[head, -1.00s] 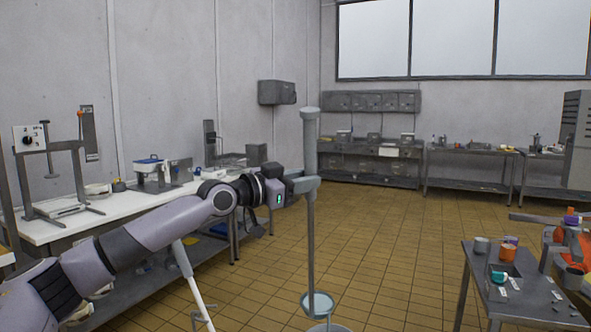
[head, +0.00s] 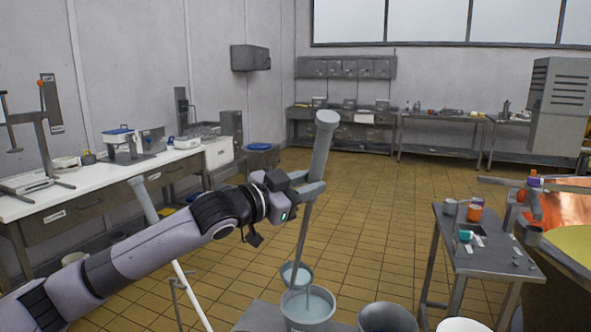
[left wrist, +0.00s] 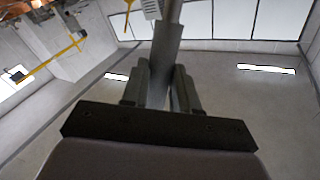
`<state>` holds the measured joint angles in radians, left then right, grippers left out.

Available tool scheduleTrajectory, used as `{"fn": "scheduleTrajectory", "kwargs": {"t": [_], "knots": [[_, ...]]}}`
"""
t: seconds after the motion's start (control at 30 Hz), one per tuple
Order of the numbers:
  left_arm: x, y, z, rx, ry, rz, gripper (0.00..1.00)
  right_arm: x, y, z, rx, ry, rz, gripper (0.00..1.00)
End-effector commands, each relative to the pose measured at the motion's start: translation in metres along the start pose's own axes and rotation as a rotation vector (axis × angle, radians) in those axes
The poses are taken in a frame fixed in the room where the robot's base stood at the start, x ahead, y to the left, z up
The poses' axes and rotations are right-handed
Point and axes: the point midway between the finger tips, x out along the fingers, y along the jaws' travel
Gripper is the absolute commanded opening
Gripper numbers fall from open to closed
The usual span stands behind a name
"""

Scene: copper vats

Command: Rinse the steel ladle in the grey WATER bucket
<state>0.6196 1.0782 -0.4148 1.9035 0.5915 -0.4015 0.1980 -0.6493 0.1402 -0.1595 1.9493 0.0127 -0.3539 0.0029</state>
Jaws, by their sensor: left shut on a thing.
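The steel ladle (head: 306,215) has a long grey handle with a thick upper end and a round bowl (head: 296,276) at the bottom. My left gripper (head: 312,190) is shut on the upper handle; the handle also shows between the fingers (left wrist: 158,88) in the left wrist view. The ladle leans, its top to the right. The grey bucket (head: 307,319) stands below, with a pale bluish surface inside. The bowl shows at the bucket's far rim; I cannot tell whether it touches it. No lettering is readable on the bucket. My right gripper is out of view.
A small metal table (head: 487,262) with cups stands at the right, beside a copper vat (head: 562,205). A white bench (head: 100,190) runs along the left wall. The tiled floor (head: 370,210) between is open.

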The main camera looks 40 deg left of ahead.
Motion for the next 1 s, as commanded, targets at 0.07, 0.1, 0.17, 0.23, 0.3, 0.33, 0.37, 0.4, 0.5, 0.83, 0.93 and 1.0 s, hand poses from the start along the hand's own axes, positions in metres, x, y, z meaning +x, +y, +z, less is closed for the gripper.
{"fn": "scheduleTrajectory", "kwargs": {"t": [0.07,0.1,0.17,0.23,0.3,0.33,0.37,0.4,0.5,0.83,0.93,1.0], "knots": [[0.000,0.012,0.000,0.018,0.005,0.002,0.00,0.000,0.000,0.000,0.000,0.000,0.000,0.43],[0.000,0.018,0.001,0.028,0.005,0.004,0.00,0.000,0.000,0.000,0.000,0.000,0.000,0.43],[0.000,0.027,0.002,0.043,0.005,0.003,0.00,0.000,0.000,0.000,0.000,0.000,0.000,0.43],[-0.001,0.036,0.004,0.061,0.007,0.002,0.00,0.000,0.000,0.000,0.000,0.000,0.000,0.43],[-0.001,0.046,0.007,0.083,0.005,0.004,0.00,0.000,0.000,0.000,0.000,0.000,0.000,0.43],[-0.001,0.050,0.008,0.092,0.004,0.004,0.00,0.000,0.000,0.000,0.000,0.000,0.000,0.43],[-0.001,0.054,0.008,0.101,0.006,0.004,0.00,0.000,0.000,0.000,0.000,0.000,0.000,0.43],[-0.001,0.060,0.009,0.114,0.007,0.004,0.00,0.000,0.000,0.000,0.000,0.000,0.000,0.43],[-0.001,0.074,0.013,0.146,0.004,0.006,0.00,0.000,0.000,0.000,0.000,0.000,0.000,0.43],[-0.002,0.121,0.023,0.247,0.005,0.010,0.00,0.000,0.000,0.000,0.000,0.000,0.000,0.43],[-0.002,0.135,0.026,0.277,0.005,0.011,0.00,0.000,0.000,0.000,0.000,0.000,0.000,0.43],[-0.002,0.145,0.029,0.299,0.004,0.012,0.00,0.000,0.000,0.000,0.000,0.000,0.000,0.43]]}}
